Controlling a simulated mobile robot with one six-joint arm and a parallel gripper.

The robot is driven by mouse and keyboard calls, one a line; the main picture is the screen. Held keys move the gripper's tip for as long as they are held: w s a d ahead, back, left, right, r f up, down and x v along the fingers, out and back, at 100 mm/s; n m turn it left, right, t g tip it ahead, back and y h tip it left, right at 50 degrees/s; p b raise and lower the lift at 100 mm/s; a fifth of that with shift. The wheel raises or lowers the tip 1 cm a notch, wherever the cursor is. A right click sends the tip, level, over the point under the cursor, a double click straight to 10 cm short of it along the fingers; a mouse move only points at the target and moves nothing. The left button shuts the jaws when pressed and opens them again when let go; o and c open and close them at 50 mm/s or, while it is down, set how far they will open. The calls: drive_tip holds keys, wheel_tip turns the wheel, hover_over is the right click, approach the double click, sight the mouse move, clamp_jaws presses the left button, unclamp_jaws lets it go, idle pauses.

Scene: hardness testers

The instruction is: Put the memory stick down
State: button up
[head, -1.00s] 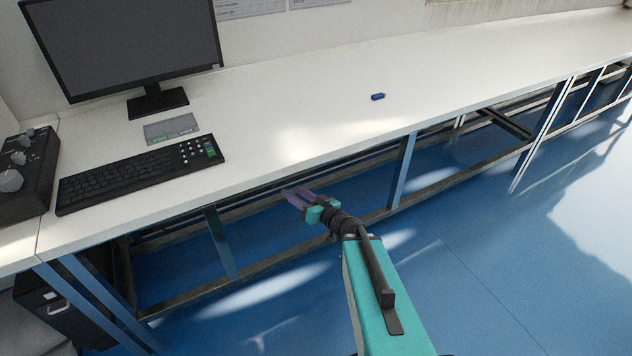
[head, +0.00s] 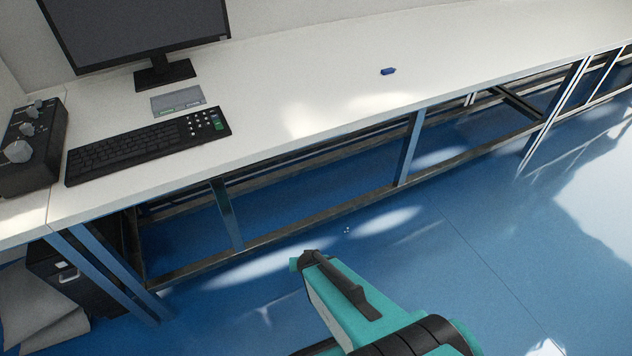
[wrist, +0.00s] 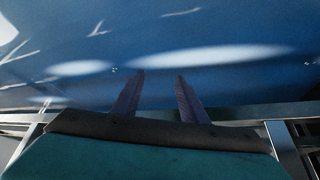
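A small blue block, which looks like the memory stick (head: 388,71), lies on the white bench top (head: 310,85) towards the back, apart from everything else. My gripper shows in the wrist view (wrist: 158,80). Its two purple fingers are spread with nothing between them, and the blue floor and a bench rail show behind them. In the head view my teal arm is low in front of the bench, and my fingers cannot be seen there. The memory stick does not show in the wrist view.
A keyboard (head: 150,146), a grey card (head: 178,100), a monitor (head: 140,30) and a black control box (head: 33,145) stand on the left of the bench. Steel legs (head: 410,148) and rails run below it. The bench top around the memory stick is clear.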

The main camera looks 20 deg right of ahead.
drive_tip(key=s+a+n+g, duration=0.1)
drive_tip(key=s+g, duration=0.4)
drive_tip(key=s, duration=0.6)
drive_tip(key=s+a+f+n+g+y, duration=0.1)
drive_tip(key=s+g, duration=0.4)
drive_tip(key=s, duration=0.6)
drive_tip(key=shift+s+a+f+n, duration=0.15)
drive_tip(key=shift+a+f+n, duration=0.15)
drive_tip(key=shift+a+n, duration=0.35)
drive_tip(key=shift+d, duration=0.15)
drive_tip(key=shift+c, duration=1)
